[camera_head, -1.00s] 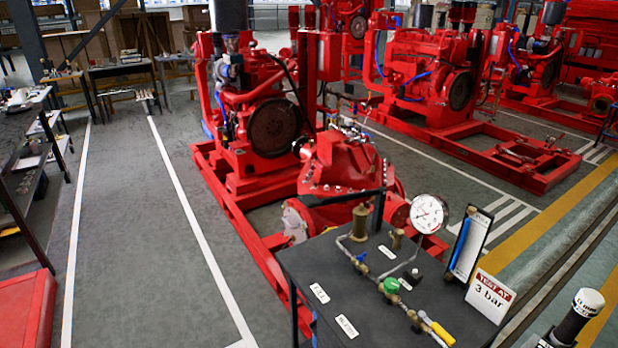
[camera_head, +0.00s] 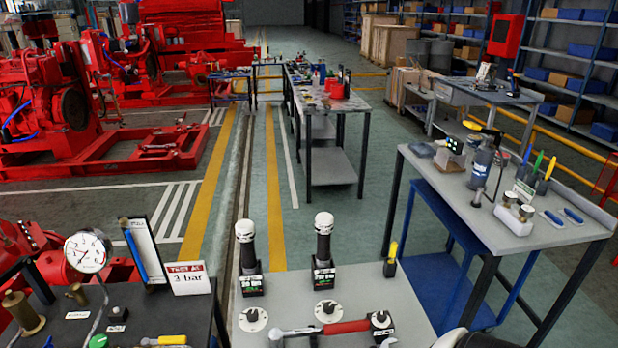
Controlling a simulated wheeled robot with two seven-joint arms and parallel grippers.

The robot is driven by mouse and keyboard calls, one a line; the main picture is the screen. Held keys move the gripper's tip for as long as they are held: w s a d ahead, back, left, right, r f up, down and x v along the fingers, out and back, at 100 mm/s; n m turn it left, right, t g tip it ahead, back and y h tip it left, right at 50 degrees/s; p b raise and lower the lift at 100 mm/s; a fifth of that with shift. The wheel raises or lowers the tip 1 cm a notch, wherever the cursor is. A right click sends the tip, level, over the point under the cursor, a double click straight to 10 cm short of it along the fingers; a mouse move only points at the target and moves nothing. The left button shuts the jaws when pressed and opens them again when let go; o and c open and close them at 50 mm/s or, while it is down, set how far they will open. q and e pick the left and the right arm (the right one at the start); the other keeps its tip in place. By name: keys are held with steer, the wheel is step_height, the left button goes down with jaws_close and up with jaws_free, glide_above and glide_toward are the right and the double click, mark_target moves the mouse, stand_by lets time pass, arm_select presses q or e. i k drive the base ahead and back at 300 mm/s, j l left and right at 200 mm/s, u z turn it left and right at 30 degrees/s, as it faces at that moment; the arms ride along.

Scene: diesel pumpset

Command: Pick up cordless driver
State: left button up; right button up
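I cannot pick out a cordless driver for certain. A small dark upright object (camera_head: 515,82) stands on the far grey workbench at the right, too small to identify. A dark grey cylindrical tool with a yellow top (camera_head: 482,165) stands on the nearer right workbench, and I cannot tell exactly what it is.
A grey bench (camera_head: 405,300) in front holds two black posts with white caps and a red-handled wrench (camera_head: 345,327). The nearer right workbench (camera_head: 430,185) holds pens and fittings. A long table (camera_head: 335,170) stands behind. Floor between the tables is clear.

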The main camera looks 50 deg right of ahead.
mark_target(323, 221)
steer(key=z, duration=1.55)
steer(key=j+z, duration=0.1)
